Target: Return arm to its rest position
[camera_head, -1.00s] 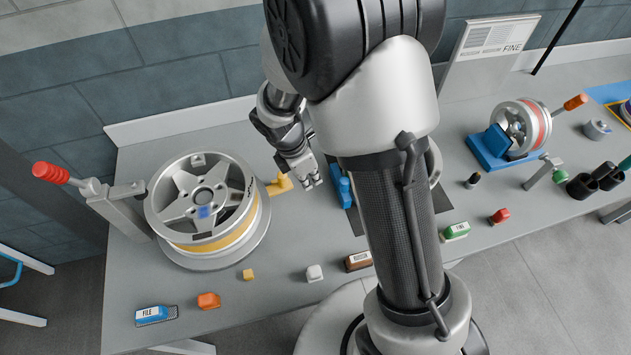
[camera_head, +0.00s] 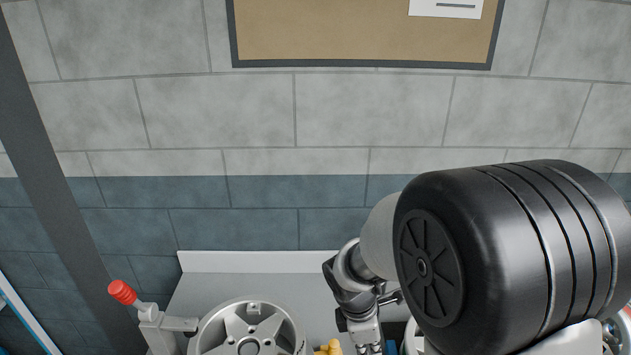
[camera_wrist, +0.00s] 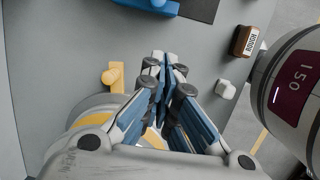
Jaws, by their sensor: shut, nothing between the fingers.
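My gripper (camera_wrist: 165,65) points down over the grey bench in the wrist view, its blue-padded fingers together and empty. In the head view my gripper (camera_head: 370,348) shows at the bottom edge, partly cut off, and my arm's large black joint fills the lower right. The silver wheel (camera_head: 250,335) is left of the gripper in the head view, its lower part cut off. In the wrist view its rim (camera_wrist: 95,110) lies below and left of the fingers, partly hidden by them.
A clamp with a red handle (camera_head: 122,292) stands left of the wheel. A yellow piece (camera_wrist: 113,76) is beside the wheel. A brown labelled block (camera_wrist: 245,42) and a white block (camera_wrist: 226,89) lie on the bench (camera_wrist: 50,50). A blue piece (camera_wrist: 150,5) is at the wrist view's top.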

